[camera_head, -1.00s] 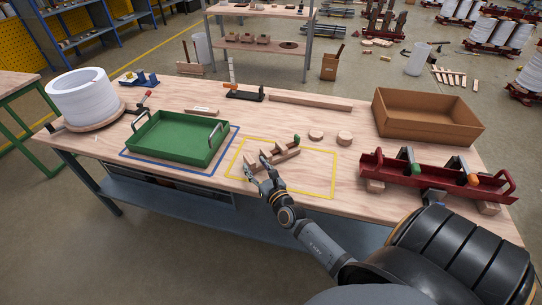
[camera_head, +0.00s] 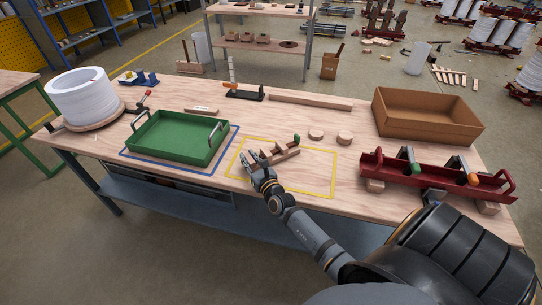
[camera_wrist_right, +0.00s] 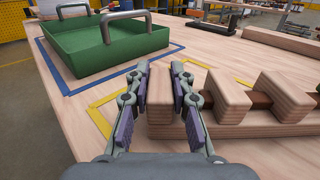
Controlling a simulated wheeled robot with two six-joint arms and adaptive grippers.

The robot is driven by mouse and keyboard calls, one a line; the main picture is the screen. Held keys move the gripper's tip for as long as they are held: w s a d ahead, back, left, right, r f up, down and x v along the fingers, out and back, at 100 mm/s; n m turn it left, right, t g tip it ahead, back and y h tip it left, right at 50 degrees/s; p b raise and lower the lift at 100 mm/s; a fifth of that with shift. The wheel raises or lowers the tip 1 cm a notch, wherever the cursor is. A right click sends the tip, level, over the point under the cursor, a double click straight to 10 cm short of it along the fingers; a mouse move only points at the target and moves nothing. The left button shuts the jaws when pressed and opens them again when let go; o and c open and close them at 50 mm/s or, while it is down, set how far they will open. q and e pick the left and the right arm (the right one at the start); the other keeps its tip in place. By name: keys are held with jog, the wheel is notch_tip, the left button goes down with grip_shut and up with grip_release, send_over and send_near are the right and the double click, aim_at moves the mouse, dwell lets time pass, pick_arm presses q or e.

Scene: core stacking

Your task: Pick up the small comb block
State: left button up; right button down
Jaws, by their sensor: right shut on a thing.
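The small comb block (camera_head: 284,155) is pale wood with upright teeth along a base bar. It lies within the yellow outline on the workbench. In the right wrist view the comb block (camera_wrist_right: 275,100) runs off to the right, with a brown strip behind the gaps between its teeth. My right gripper (camera_head: 254,161) is at its near left end. In the wrist view the gripper (camera_wrist_right: 166,100) is shut on the wooden end tooth, one finger pad on each side. The right finger hides where this tooth joins the bar. My left gripper is out of view.
A green tray (camera_head: 161,147) stands left in a blue outline. A red fixture (camera_head: 440,178) and a brown box (camera_head: 427,131) stand right. A white spool (camera_head: 83,98) stands far left.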

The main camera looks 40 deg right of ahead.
jog(key=shift+r, duration=0.1)
jog(key=r+p, duration=0.3)
jog(key=s+r+p, duration=0.1)
jog(key=r, duration=0.1)
jog(key=shift+r+p, duration=0.2)
jog(key=shift+p, duration=0.15)
jog(key=s+r+p, duration=0.4)
jog(key=s+r, duration=0.3)
jog(key=s, duration=0.6)
jog(key=shift+r+p, duration=0.3)
jog(key=w+a+r+y, duration=0.1)
jog(key=w+a, duration=0.5)
jog(key=a, duration=0.5)
jog(key=shift+n, duration=0.4)
jog(key=shift+s+d+f, duration=0.1)
jog(key=shift+s+f, duration=0.55)
jog(key=shift+s, duration=0.3)
jog(key=shift+s+d+f, duration=0.1)
jog(key=shift+s+f, duration=0.55)
jog(key=shift+s, duration=0.25)
